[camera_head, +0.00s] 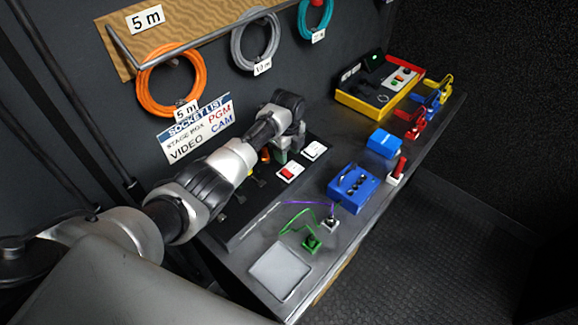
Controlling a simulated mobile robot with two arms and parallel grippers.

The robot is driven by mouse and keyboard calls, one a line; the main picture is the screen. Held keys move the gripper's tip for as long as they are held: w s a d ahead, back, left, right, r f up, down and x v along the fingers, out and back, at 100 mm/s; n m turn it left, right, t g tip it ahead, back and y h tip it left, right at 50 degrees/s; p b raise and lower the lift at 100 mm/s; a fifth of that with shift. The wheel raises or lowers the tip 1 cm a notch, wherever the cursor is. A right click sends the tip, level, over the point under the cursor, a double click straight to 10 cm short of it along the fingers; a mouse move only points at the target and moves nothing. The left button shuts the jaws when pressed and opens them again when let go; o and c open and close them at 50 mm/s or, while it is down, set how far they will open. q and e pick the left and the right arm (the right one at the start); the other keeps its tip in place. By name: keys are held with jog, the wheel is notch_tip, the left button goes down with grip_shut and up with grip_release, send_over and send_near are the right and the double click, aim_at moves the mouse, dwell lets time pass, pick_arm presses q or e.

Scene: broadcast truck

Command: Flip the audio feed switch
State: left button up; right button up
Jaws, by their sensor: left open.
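My left arm reaches in from the left over the black panel (240,222) on the bench. My left gripper (279,155) points down at the panel's far part, partly hidden by its own wrist; it is open and I see nothing held. A white-plated switch with a red rocker (289,172) sits on the panel just in front of the gripper. A second white-plated switch (314,150) sits to the right of the gripper. Their labels are too small to read, so I cannot tell which is the audio feed. My right gripper is out of view.
A blue box (352,188), a smaller blue block (383,143) and a green plug (312,244) with cable lie on the bench (250,262). A yellow-red console (380,84) stands at the back. Coiled cables, including an orange one (143,88), hang on the wall.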

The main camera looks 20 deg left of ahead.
aim_at(287, 174)
pick_arm(q)
notch_tip(287, 174, down, 4)
jog(key=shift+s+r, duration=0.1)
jog(key=shift+r, duration=0.05)
jog(key=f, duration=0.1)
jog(key=f+b, duration=0.1)
jog(key=f, duration=0.2)
jog(key=shift+w, duration=0.25)
jog(key=shift+f+b, duration=0.3)
jog(key=shift+f, duration=0.05)
jog(key=shift+s, duration=0.1)
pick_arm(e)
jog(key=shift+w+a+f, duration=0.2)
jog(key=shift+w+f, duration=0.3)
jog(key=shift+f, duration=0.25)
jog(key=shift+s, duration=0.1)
